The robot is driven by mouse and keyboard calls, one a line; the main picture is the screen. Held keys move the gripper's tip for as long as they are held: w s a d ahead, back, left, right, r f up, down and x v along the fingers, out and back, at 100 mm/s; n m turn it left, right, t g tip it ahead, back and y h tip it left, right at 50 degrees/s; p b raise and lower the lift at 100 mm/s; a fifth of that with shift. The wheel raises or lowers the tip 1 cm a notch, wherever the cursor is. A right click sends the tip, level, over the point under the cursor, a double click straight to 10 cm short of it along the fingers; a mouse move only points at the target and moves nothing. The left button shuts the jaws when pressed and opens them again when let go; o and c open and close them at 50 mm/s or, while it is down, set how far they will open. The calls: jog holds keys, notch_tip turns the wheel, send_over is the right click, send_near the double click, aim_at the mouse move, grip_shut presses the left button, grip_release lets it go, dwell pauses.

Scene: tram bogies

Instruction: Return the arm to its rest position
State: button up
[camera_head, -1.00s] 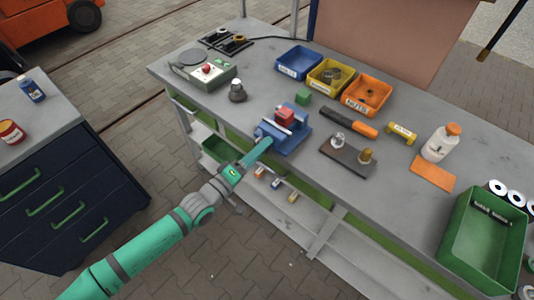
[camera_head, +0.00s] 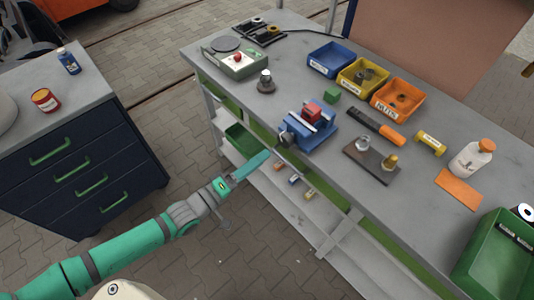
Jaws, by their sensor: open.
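My green arm (camera_head: 127,241) reaches in from the lower left of the head view. My gripper (camera_head: 256,162) is at its end, seen from the side, beside the front edge of the workbench. It is open, with no object visible in it. The gap between its fingers is hard to make out from this angle. The blue vise (camera_head: 308,132) stands on the bench to the right of and beyond the gripper, apart from it. A red block (camera_head: 312,112) sits at the top of the vise.
The workbench (camera_head: 285,80) carries bins, a green block (camera_head: 332,95), an orange-handled tool (camera_head: 378,129), a white bottle (camera_head: 472,158) and a green crate (camera_head: 497,262). A dark drawer cabinet (camera_head: 80,165) stands left. Paved floor lies between them.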

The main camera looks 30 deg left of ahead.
jog(key=shift+s, duration=0.4)
jog(key=shift+a, duration=0.15)
jog(key=shift+s, duration=0.1)
jog(key=s+d+f+m+g+y, duration=0.15)
jog(key=s+d+f, duration=0.3)
jog(key=s, duration=0.45)
jog(key=s+d+f+m+y, duration=0.1)
jog(key=s+d+f+m, duration=0.25)
jog(key=s+f, duration=0.45)
jog(key=s+d+r+m+y, duration=0.2)
jog(key=s+d, duration=0.1)
jog(key=d, duration=0.5)
jog(key=s+d+r+m+y, duration=0.1)
jog(key=s+d+r+m, duration=0.1)
jog(key=d, duration=0.6)
jog(key=shift+s+r+m+y, duration=0.4)
jog(key=shift+s+r, duration=0.3)
jog(key=shift+s, duration=0.3)
